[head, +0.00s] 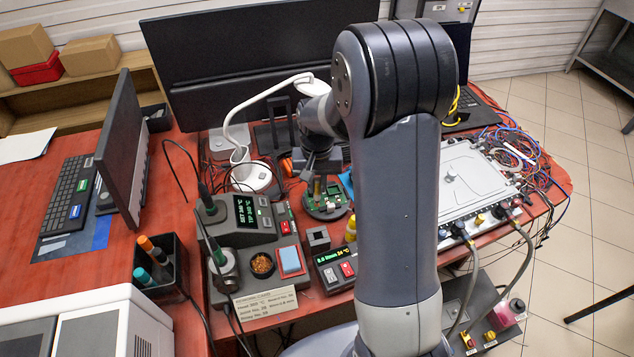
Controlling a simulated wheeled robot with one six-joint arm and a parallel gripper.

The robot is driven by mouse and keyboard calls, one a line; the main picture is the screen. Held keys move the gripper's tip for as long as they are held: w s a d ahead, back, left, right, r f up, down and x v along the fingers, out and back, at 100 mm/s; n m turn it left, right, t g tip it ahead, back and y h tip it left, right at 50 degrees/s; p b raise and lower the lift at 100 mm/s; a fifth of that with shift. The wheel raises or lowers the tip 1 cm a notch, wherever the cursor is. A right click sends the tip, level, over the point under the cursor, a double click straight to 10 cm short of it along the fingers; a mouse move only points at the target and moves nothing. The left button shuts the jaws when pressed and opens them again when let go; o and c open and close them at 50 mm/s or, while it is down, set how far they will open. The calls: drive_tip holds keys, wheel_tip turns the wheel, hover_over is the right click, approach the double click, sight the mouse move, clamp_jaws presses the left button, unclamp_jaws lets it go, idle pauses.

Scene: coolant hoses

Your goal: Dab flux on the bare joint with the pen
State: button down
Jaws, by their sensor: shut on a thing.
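My gripper (317,176) points down over the green circuit board (333,198), behind my arm's upper link. It is shut on a thin, dark, upright thing that I take for the flux pen; only a little of it shows. Its lower end is close to the board, but I cannot tell whether it touches. The board sits on a round grey holder (327,213) on the red bench. The bare joint is too small to make out.
A soldering station (243,222), a sponge (290,260) and a small display unit (335,268) stand in front of the board. A white lamp (250,178) is left of it. A metal case (470,180) with cables lies right. A dark cup of pens (160,275) stands front left.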

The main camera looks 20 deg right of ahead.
drive_tip(key=shift+r+p, duration=2.25)
drive_tip(key=shift+r, duration=0.8)
drive_tip(key=shift+f, duration=0.15)
drive_tip(key=shift+f+b, duration=1.85)
drive_tip(key=shift+f, duration=0.6)
drive_tip(key=shift+f+b, duration=0.4)
drive_tip(key=shift+f, duration=0.1)
drive_tip(key=shift+r, duration=0.1)
wheel_tip(320, 180, up, 6)
drive_tip(key=p, duration=0.4)
drive_tip(key=shift+p, duration=0.35)
